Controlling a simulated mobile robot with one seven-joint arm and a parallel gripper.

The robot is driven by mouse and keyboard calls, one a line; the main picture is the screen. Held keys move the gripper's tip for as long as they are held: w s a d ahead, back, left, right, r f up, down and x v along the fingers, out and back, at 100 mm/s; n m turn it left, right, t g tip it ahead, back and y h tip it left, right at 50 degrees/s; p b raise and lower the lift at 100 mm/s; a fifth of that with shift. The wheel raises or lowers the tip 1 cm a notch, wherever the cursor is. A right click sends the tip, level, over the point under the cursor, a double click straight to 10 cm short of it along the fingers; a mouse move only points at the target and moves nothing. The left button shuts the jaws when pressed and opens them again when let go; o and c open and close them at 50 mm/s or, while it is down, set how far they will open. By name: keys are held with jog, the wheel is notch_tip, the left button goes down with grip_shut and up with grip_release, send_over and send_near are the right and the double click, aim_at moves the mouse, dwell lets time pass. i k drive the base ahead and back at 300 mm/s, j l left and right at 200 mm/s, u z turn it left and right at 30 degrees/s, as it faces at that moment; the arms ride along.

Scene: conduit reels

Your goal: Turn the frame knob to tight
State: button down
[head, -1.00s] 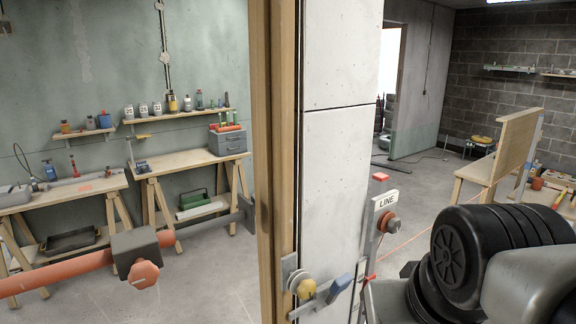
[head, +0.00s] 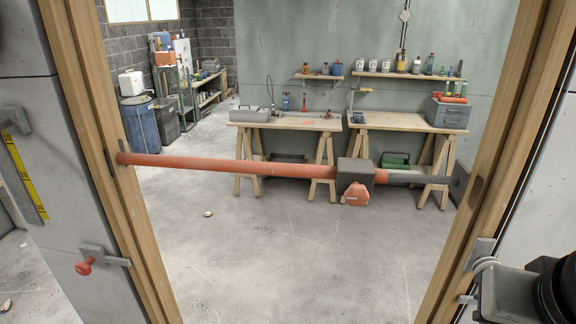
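An orange bar (head: 225,165) spans the wooden door frame (head: 112,200) at about mid-height in the head view. A dark grey block (head: 353,171) sits on the bar right of its middle, with a faceted red-orange knob (head: 358,194) on its front. I cannot read any tight mark or the knob's setting. A smaller red knob (head: 85,266) on a grey bracket is on the left side near the frame. Part of my arm shows at the lower right edge, apart from the bar. My gripper's fingers cannot be made out.
Beyond the doorway are two wooden workbenches (head: 285,121) with tools and a shelf (head: 408,76) of bottles. A blue barrel (head: 141,125) stands at the back left. A grey bracket (head: 480,253) is on the right post. The floor (head: 290,250) beyond the frame is mostly clear.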

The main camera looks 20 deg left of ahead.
aim_at(84, 268)
jog(key=u, duration=2.4)
jog(key=i+j+u, duration=0.1)
jog(key=i+u, duration=0.55)
jog(key=u, duration=0.15)
